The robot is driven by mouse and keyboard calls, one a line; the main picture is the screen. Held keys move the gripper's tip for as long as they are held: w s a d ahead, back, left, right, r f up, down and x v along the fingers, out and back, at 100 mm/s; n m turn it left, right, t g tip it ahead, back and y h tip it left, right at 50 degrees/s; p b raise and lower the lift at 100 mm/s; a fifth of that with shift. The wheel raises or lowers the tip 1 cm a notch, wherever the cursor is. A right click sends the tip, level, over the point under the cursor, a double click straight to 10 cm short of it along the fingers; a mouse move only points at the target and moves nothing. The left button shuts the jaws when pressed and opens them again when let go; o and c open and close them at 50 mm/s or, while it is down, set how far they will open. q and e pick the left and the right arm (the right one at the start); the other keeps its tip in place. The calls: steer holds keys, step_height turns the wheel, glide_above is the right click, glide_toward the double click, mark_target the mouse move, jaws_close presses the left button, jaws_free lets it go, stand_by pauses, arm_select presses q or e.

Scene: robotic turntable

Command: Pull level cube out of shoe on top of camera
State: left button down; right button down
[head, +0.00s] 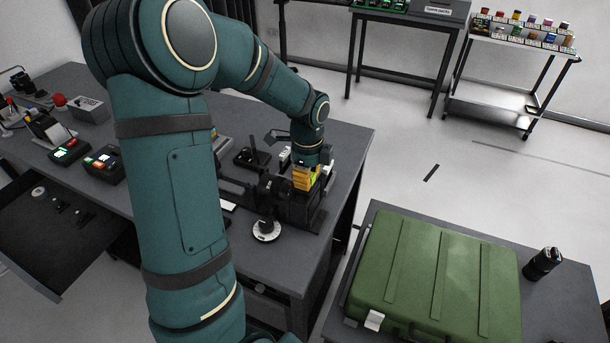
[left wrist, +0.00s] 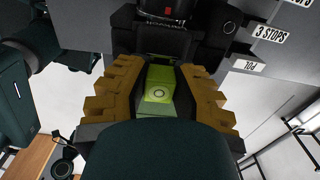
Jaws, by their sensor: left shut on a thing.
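In the left wrist view the gripper (left wrist: 160,100) frames the cube from both sides. A black camera part (left wrist: 165,12) shows just beyond the cube. The shoe is hidden, so I cannot tell whether the cube still sits in it. My right gripper is not in view.
A dial with a white rim (head: 266,231) stands in front of the rig. A green case (head: 440,270) and a black cylinder (head: 543,263) are on the right table. Small button boxes (head: 103,162) lie at left. An open drawer (head: 60,225) juts out at lower left.

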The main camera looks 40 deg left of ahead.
arm_select(q)
steer(key=shift+w+d, duration=0.2)
steer(key=shift+d, duration=0.5)
steer(key=shift+w+d, duration=0.25)
steer(key=shift+d, duration=0.4)
steer(key=shift+w+d, duration=0.2)
steer(key=shift+d, duration=0.5)
